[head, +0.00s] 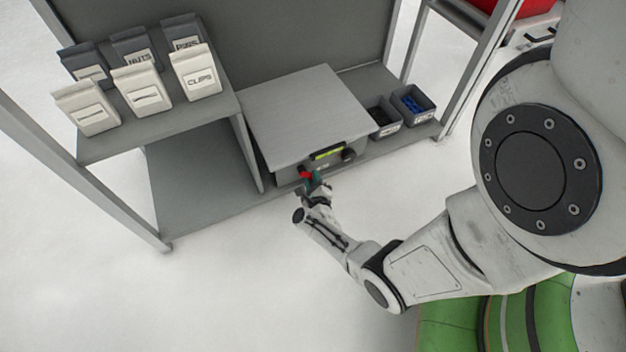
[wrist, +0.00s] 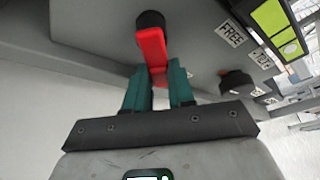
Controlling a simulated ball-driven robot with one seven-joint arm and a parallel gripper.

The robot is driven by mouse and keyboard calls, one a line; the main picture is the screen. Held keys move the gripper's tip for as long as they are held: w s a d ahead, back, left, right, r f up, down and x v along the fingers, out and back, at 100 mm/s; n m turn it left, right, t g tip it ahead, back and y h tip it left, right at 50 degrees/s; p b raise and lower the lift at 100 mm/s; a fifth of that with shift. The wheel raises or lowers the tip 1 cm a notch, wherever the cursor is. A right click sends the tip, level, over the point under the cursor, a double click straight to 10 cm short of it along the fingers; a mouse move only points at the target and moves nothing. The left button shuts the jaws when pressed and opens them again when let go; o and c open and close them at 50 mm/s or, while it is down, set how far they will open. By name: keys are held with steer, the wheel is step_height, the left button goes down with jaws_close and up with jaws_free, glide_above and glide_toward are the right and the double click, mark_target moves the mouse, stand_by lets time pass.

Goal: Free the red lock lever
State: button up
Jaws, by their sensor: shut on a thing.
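The red lock lever (wrist: 152,50) is on the front of a grey box (head: 305,112) in the shelf unit. In the wrist view the lever runs from a black round pivot at the top down between the green fingers of my gripper (wrist: 160,86). The fingers are shut on the lever's lower end. A "FREE" label (wrist: 230,33) is on the panel to the right of the lever. In the head view the lever (head: 306,175) is a small red patch at my gripper (head: 314,182), partly hidden by it.
A black knob (wrist: 236,82) sits on the panel right of the lever, below a yellow-green strip (head: 327,154). Two small bins (head: 412,104) stand right of the box. Several labelled bags (head: 195,72) stand on the shelf at left. The floor in front is clear.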

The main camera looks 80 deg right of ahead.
jaws_close()
steer(key=n+h+b, duration=0.1)
steer(key=n, duration=0.1)
steer(key=r+n+h+b, duration=0.1)
steer(key=n, duration=0.1)
steer(key=r+n+h+b, duration=0.1)
steer(key=n, duration=0.1)
steer(key=shift+s+d+n+b, duration=0.25)
steer(key=shift+n+b, duration=0.05)
steer(key=shift+n, duration=0.1)
steer(key=n+h, duration=0.1)
steer(key=n, duration=0.2)
steer(key=r+n+t, duration=0.1)
steer(key=n, duration=0.2)
steer(key=r+n+t+h, duration=0.1)
steer(key=n, duration=0.2)
steer(key=shift+w+a+n+h, duration=0.25)
steer(key=shift+n+h, duration=0.05)
steer(key=shift+r+n+t, duration=0.15)
steer(key=shift+n+t, duration=0.35)
steer(key=shift+a, duration=0.1)
steer(key=o, duration=0.8)
jaws_free()
